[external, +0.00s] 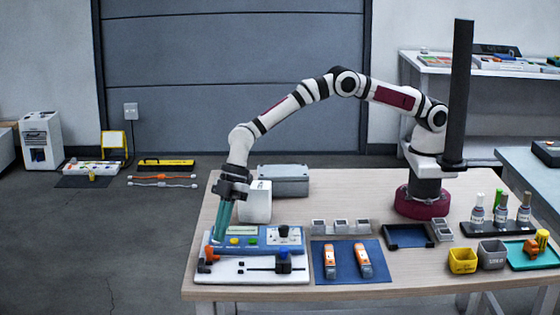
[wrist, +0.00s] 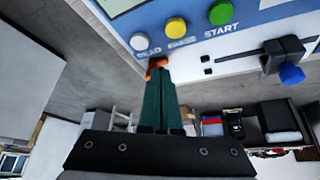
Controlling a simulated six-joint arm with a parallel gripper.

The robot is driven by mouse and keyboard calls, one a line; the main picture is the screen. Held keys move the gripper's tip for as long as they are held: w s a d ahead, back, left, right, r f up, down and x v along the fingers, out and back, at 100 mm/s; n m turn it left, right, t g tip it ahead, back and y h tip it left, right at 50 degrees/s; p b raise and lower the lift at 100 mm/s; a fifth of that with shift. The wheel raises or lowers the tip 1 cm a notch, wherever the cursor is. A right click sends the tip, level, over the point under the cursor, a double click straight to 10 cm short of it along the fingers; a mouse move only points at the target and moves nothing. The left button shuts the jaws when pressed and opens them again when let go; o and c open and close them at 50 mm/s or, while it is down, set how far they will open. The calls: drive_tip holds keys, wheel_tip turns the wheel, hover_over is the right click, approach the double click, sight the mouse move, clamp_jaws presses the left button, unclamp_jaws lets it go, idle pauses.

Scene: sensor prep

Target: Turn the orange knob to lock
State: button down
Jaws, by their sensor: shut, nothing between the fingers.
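The orange knob (external: 209,253) is at the left front of the blue and white sensor panel (external: 265,270) on the table. In the wrist view the orange knob (wrist: 157,62) shows just past my fingertips, which hide part of it. My gripper (external: 215,240) points down over the panel's left side, its teal fingers shut with nothing between them. The gripper also shows in the wrist view (wrist: 157,74), with its tips at or very close to the knob. I cannot tell whether they touch it. The lock marking is not readable.
White (wrist: 139,41), yellow (wrist: 176,27) and green (wrist: 221,12) buttons sit near the knob. A black slider with a blue knob (wrist: 291,74) is to the right. A white box (external: 256,200) stands behind my gripper. A blue mat (external: 347,272) with two orange-and-white items lies right of the panel.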

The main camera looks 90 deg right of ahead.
wheel_tip(320, 180, up, 5)
drive_tip(key=shift+f, duration=0.15)
drive_tip(key=shift+w+d+f, duration=0.15)
drive_tip(key=shift+w+f, duration=0.15)
drive_tip(key=shift+f, duration=0.7)
drive_tip(key=shift+w+d+f, duration=0.1)
drive_tip(key=shift+w+f, duration=0.25)
drive_tip(key=shift+f, duration=0.7)
drive_tip(key=shift+w+d+f, duration=0.15)
drive_tip(key=shift+w+f, duration=0.15)
drive_tip(key=shift+f, duration=0.7)
drive_tip(key=shift+a, duration=0.3)
